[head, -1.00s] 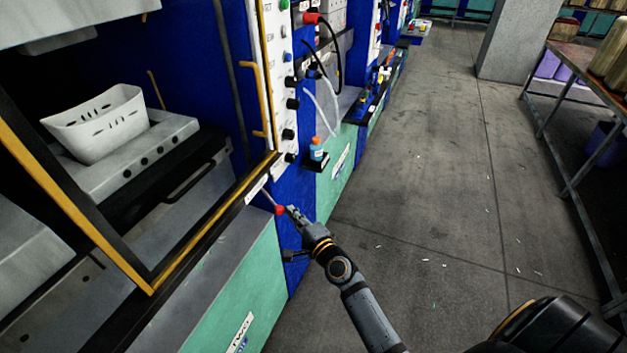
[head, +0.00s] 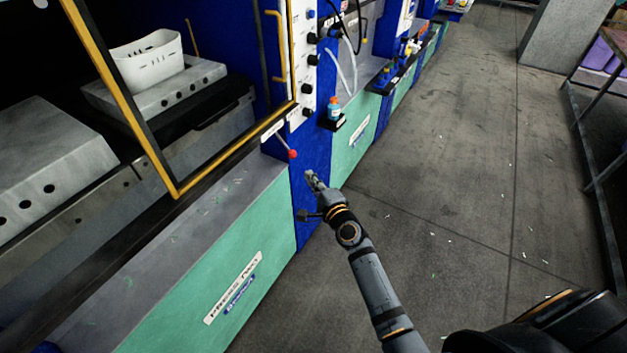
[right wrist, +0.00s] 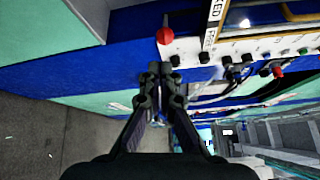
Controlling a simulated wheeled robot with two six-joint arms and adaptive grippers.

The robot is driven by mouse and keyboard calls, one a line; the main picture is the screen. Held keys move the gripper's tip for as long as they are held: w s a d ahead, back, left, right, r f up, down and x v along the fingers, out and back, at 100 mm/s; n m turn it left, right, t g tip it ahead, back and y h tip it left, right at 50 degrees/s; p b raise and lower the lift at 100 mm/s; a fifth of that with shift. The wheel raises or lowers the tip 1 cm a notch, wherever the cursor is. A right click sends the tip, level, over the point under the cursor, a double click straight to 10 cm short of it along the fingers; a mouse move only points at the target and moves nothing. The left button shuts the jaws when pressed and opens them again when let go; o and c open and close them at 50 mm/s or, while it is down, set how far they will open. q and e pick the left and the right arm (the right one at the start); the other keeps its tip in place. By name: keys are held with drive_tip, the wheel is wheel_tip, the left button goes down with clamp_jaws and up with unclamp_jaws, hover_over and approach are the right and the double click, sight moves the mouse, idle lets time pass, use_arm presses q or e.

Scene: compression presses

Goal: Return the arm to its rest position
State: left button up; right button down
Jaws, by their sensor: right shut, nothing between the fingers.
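My right gripper (head: 312,178) is shut and empty in the head view, in front of the blue column of the press. It also shows in the right wrist view (right wrist: 160,75), fingertips together. A lever with a red ball knob (head: 292,154) sticks out from the press just beyond and left of the fingertips. The knob also shows in the right wrist view (right wrist: 165,36), with a gap between it and the fingers. My left gripper is in neither view.
A white basket (head: 148,60) sits inside the press, behind a yellow-edged door frame (head: 120,88). A teal panel (head: 225,262) is below. A small bottle (head: 334,108) stands on a ledge. Grey floor (head: 450,190) is open to the right, with a table frame (head: 590,130) beyond.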

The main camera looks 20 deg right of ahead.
drive_tip(key=s+d+f+n+g, duration=0.1)
drive_tip(key=s+f+n+g, duration=0.3)
drive_tip(key=f, duration=0.6)
drive_tip(key=s+d+f+n+g+h, duration=0.1)
drive_tip(key=s+f+n, duration=0.1)
drive_tip(key=s+f, duration=0.65)
drive_tip(key=s+d+f+n+g, duration=0.1)
drive_tip(key=s+f+n+g, duration=0.15)
drive_tip(key=f, duration=0.95)
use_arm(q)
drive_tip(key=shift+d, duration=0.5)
use_arm(e)
drive_tip(key=s+d+f+n+g+h, duration=0.1)
drive_tip(key=s+f, duration=0.5)
drive_tip(key=s, duration=0.6)
drive_tip(key=s+d+f+n+g, duration=0.4)
drive_tip(key=s+f+n, duration=0.2)
drive_tip(key=s, duration=0.6)
drive_tip(key=s+d+f+n+g+h, duration=0.1)
drive_tip(key=s+d+f+n+g, duration=0.1)
drive_tip(key=s+f, duration=0.5)
drive_tip(key=s+n+g, duration=0.1)
drive_tip(key=s, duration=0.4)
drive_tip(key=shift+d+h, duration=0.3)
drive_tip(key=shift+g, duration=0.25)
